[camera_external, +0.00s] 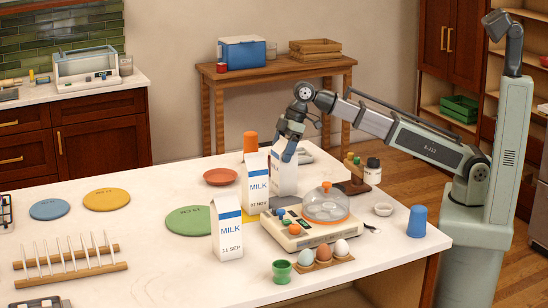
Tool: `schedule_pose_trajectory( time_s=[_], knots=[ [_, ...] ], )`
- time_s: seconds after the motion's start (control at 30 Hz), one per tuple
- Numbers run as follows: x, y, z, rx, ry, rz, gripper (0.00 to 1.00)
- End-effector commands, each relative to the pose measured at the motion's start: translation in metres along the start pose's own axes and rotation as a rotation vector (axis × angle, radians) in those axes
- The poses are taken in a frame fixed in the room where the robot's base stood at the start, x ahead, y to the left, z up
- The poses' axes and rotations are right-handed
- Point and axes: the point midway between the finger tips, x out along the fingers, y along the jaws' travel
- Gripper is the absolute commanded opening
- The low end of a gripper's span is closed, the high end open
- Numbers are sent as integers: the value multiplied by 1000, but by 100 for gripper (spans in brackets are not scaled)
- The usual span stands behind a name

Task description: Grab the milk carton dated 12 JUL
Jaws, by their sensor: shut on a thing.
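Several white milk cartons with blue bands stand on the white counter. The front carton (228,238) reads 11 SEP. Behind it to the right, a second carton (255,183) reads 07 NOV. A third carton (284,182) stands just right of and behind the second, which partly covers it; I cannot read its date. My gripper (289,153) points down over the third carton and is shut on its top. I cannot tell whether that carton rests on the counter or is slightly raised.
An egg cooker with a clear dome (325,204) stands right of the cartons, with eggs in a holder (322,259) in front. An orange cup (250,142) and a terracotta dish (220,177) are nearby. A plate rack (70,262) is at left. A blue cup (417,221) stands near the right edge.

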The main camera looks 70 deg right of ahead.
Motion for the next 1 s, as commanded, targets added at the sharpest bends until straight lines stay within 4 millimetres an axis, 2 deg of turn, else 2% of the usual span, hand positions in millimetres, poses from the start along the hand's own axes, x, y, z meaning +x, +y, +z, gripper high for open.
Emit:
schedule_pose_trajectory(
  time_s=[0.07,0.4,0.77,1.0],
  knots=[
    [0,0,0,0,0,1,33],
    [0,0,0,0,0,1,0],
    [-2,0,-2,0,2,1,0],
    [-21,1,-11,-1,4,2,0]
  ],
)
